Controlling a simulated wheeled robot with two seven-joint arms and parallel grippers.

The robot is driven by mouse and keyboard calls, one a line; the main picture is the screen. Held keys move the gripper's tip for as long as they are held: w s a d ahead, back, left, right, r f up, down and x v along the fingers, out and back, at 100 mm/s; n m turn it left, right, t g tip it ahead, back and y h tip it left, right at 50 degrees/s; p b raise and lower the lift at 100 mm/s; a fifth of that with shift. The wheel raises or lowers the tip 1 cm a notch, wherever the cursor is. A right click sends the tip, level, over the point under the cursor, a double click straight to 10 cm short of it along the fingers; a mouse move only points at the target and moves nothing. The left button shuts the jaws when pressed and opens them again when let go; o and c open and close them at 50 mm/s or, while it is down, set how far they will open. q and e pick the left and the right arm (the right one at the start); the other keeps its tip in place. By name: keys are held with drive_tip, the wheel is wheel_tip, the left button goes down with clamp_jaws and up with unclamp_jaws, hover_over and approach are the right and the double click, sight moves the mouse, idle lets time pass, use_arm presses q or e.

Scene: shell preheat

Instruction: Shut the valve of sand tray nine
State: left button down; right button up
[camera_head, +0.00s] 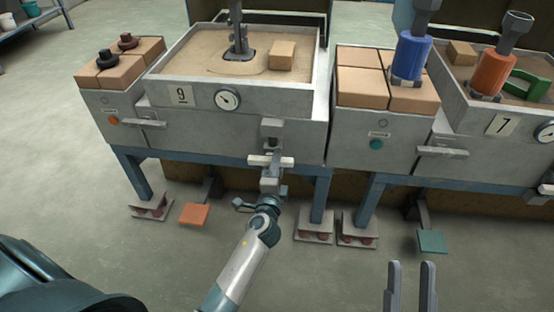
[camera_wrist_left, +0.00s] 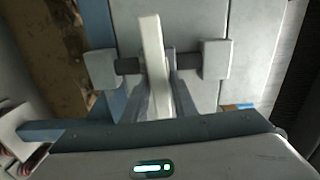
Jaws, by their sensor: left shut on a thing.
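Sand tray nine (camera_head: 165,82) stands left of centre in the head view, with a "9" plate and a round gauge on its front. Its valve (camera_head: 271,128) is on the lower right of that front, with a pale handle (camera_head: 285,162) lying crosswise. In the left wrist view the white handle (camera_wrist_left: 151,40) sits on a dark pipe between two grey blocks. My left gripper (camera_wrist_left: 160,90) is shut on this handle, a finger on each side. In the head view my left gripper (camera_head: 269,178) partly hides the valve. My right gripper (camera_head: 411,280) is open and empty at the bottom right.
Tray seven's bench (camera_head: 480,115) stands to the right, with blue and orange cylinders above it. Several tan blocks rest beside the trays. An orange pedal (camera_head: 195,214) and a green pedal (camera_head: 432,241) are near the floor. The floor in front is mostly clear.

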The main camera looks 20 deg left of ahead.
use_arm(q)
drive_tip(key=shift+m, duration=0.4)
use_arm(e)
drive_tip(key=shift+a+f, duration=0.15)
drive_tip(key=shift+f, duration=0.3)
use_arm(q)
drive_tip(key=c, duration=1.6)
unclamp_jaws()
use_arm(e)
drive_tip(key=shift+r, duration=0.1)
drive_tip(key=shift+r, duration=0.1)
use_arm(q)
drive_tip(key=shift+f, duration=0.1)
